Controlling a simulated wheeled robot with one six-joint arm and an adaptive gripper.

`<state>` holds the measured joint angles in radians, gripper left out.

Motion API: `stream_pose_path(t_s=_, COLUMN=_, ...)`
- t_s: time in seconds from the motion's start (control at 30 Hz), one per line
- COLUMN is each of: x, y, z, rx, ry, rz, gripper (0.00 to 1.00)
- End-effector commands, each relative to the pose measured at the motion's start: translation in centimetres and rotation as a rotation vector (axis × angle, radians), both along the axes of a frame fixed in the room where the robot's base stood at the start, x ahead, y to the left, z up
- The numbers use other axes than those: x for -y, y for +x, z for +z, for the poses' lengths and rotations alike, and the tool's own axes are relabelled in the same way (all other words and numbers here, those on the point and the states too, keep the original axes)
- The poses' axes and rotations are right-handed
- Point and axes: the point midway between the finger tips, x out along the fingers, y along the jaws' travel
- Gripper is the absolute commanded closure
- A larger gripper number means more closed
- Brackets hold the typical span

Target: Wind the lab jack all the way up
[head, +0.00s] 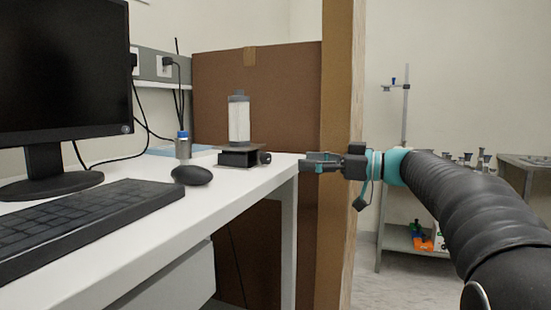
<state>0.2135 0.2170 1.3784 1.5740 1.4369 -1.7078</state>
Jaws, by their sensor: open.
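The lab jack (238,157) stands on the white desk near its right far corner, low and dark, with a black knob (264,157) on its right side. A white bottle-like container with a grey cap (239,118) stands upright on top of the jack. My gripper (304,162) is to the right of the knob, at about the same height in the picture, pointing left. It is open, with nothing seen between its fingers, and a gap shows between it and the knob.
On the desk (230,196) are a monitor (65,75), a keyboard (85,220), a mouse (192,175) and a small blue-capped vial (183,146). A brown panel (270,95) stands behind the jack. A wooden post (338,240) rises behind my gripper. A shelf with glassware (465,162) is at the right.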

Motion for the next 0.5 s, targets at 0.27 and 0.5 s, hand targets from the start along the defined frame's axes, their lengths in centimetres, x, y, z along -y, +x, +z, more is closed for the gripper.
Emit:
stream_pose_path(t_s=0.27, x=-4.9, y=1.7, z=0.1, rx=-0.001, ry=0.001, rz=0.002, gripper=0.44)
stream_pose_path(t_s=0.5, x=-7.7, y=2.8, z=0.1, rx=-0.001, ry=0.0, rz=0.0, gripper=0.44)
